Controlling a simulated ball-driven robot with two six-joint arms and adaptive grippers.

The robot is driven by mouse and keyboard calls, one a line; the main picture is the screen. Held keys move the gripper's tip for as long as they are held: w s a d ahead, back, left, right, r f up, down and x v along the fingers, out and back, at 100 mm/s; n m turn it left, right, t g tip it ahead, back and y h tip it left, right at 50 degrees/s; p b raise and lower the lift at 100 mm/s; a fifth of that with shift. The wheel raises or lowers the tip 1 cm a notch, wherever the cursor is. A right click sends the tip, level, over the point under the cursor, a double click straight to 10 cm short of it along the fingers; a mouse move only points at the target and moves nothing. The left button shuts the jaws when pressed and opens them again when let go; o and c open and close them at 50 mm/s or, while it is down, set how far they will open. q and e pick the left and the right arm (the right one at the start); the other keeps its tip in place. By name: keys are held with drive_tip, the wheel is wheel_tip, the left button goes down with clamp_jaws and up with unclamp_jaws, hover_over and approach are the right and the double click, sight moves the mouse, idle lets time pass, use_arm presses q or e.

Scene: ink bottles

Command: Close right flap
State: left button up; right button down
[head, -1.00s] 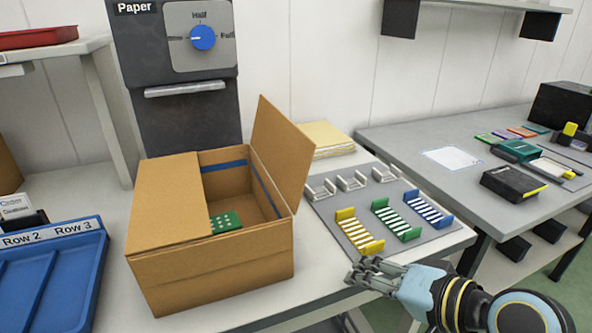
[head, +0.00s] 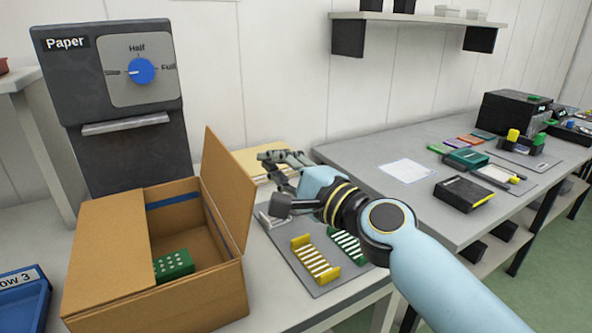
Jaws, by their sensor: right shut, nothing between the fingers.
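The cardboard box (head: 200,290) stands on the table at the left of the head view. Its left flap (head: 112,245) lies folded in over the left half of the opening. Its right flap (head: 227,188) stands up, leaning a little outward to the right. A green block with pale dots (head: 174,265) shows inside the box. My right gripper (head: 268,156) is shut and empty. In the picture it is just right of the raised flap, with a gap between them, above the paper stack. My left gripper is not in view.
A yellowish paper stack (head: 247,163) lies behind my right gripper. A grey mat (head: 322,287) with yellow (head: 315,262) and green racks (head: 345,243) is right of the box. The dark paper machine (head: 65,110) stands behind the box. A blue tray (head: 22,308) is at lower left.

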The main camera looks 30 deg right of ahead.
sight(221, 179)
drive_tip(key=a, duration=0.1)
drive_tip(key=a+p, duration=0.1)
drive_tip(key=a+r, duration=0.1)
drive_tip(key=a, duration=0.1)
drive_tip(key=shift+w, duration=0.35)
drive_tip(key=shift+a+r, duration=0.1)
drive_tip(key=shift+r, duration=0.05)
